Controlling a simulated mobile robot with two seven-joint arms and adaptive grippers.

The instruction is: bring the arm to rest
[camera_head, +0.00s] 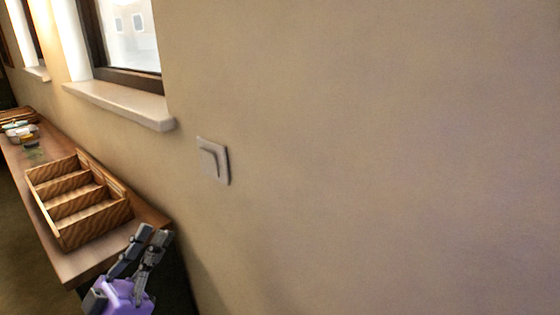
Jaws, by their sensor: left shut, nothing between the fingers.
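My left gripper (152,236) shows at the bottom left, with dark grey fingers on a purple body. It points up and is shut with nothing between its fingers. It overlaps the near end of the wooden table (85,262) in the picture, and I cannot tell the gap between them. My right gripper is not in view.
A wooden tray with compartments (72,226) stands on the table. Small items (22,130) lie farther along it. A light switch (213,161) is on the beige wall (380,160). A window sill (120,104) juts out above the table.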

